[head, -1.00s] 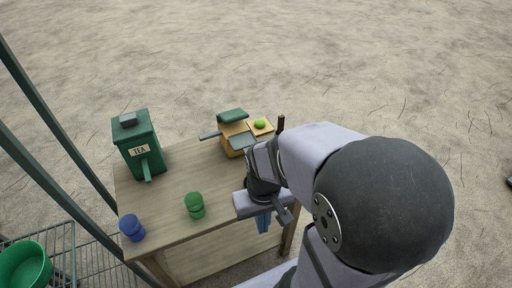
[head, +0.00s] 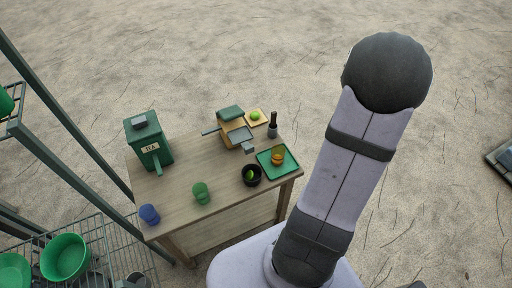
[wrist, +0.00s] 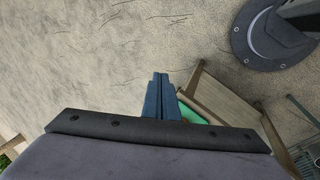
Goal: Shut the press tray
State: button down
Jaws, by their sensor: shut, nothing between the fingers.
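The press (head: 231,127) is a yellow-tan box with a green top and a grey lever at its left, at the back of the wooden table. Its grey press tray (head: 240,136) sticks out at the front right, with a small grey handle at its near end. The tray looks pulled out; exactly how far is hard to tell. My gripper (wrist: 159,97) shows in the wrist view as blue fingers held together, empty, above the ground and near a table edge. It is not visible in the head view, and the press is not recognisable in the wrist view.
On the table (head: 179,193) stand a green tea box (head: 149,141), a blue cup (head: 149,214), a green cup (head: 201,194), a black bowl (head: 251,176), a green tray (head: 291,164) with an amber cup, a dark bottle (head: 272,125) and a board (head: 263,116) with a green ball.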

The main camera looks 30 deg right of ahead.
jog(key=w+a+n+t+y, duration=0.2)
jog(key=w+a+n+t, duration=0.1)
jog(key=w+n, duration=0.25)
jog(key=w+a+r+n+y, duration=0.1)
jog(key=a+r+n+y, duration=0.15)
jog(key=a, duration=0.45)
jog(key=w+a+r+n+y, duration=0.1)
jog(key=w+a+n+y, duration=0.1)
jog(key=a+n+y, duration=0.35)
jog(key=shift+m+t+h, duration=0.4)
jog(key=shift+m+h, duration=0.15)
jog(key=shift+h, duration=0.25)
jog(key=b+x, duration=0.1)
jog(key=x, duration=0.2)
jog(key=a+b+x, duration=0.1)
jog(key=x, duration=0.6)
jog(key=shift+s+a+b, duration=0.25)
jog(key=shift+a+b, duration=0.05)
jog(key=shift+b, duration=0.1)
jog(key=shift+w+r+p, duration=0.1)
jog(key=shift+w+p, duration=0.5)
jog(key=shift+w, duration=1.5)
jog(key=p, duration=0.5)
send_near(238, 138)
jog(key=shift+x, duration=2.15)
